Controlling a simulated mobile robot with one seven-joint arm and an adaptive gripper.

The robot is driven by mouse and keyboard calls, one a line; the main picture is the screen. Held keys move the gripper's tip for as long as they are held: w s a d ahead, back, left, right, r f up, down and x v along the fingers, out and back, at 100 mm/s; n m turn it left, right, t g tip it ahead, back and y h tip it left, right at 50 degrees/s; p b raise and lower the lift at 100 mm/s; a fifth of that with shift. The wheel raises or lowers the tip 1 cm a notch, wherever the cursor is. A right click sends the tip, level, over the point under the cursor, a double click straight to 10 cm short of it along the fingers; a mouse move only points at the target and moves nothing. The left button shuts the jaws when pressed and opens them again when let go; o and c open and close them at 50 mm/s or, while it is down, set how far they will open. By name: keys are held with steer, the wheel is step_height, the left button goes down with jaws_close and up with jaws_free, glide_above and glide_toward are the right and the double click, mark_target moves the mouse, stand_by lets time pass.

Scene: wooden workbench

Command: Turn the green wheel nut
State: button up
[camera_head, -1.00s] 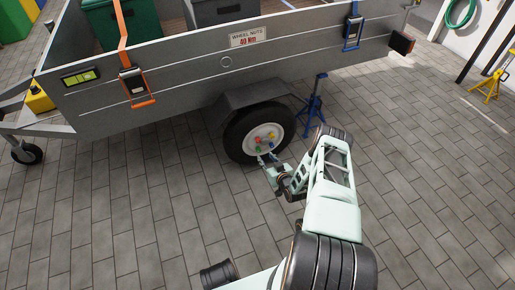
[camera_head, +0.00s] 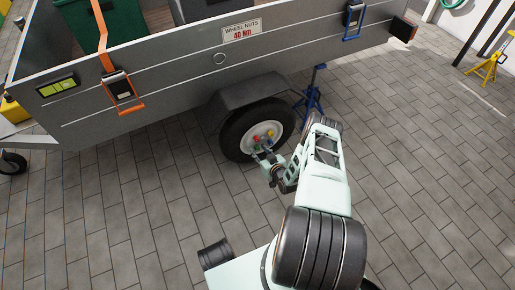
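The trailer wheel (camera_head: 236,139) has a black tyre and a white rim with small coloured nuts at its hub. A red nut (camera_head: 256,138) and a yellow nut (camera_head: 269,134) show on the rim. The green wheel nut is too small, or too much covered by my gripper, to make out clearly. My gripper (camera_head: 261,149) is at the lower part of the rim, in front of the nuts. Its fingers point up toward the hub. I cannot tell whether the fingers are open or shut, or whether they touch a nut.
The grey trailer side (camera_head: 170,80) and black mudguard (camera_head: 245,94) are just above the wheel. A blue stand (camera_head: 312,98) is close to the wheel's right. A yellow stand (camera_head: 489,67) is far right. The paving (camera_head: 130,205) left of my arm is clear.

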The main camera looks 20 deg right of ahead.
steer(key=shift+c, duration=0.5)
jaws_close()
steer(key=shift+d+m+y, duration=0.15)
steer(key=shift+m+y, duration=0.65)
steer(key=shift+m, duration=0.2)
steer(key=shift+o, duration=0.5)
jaws_free()
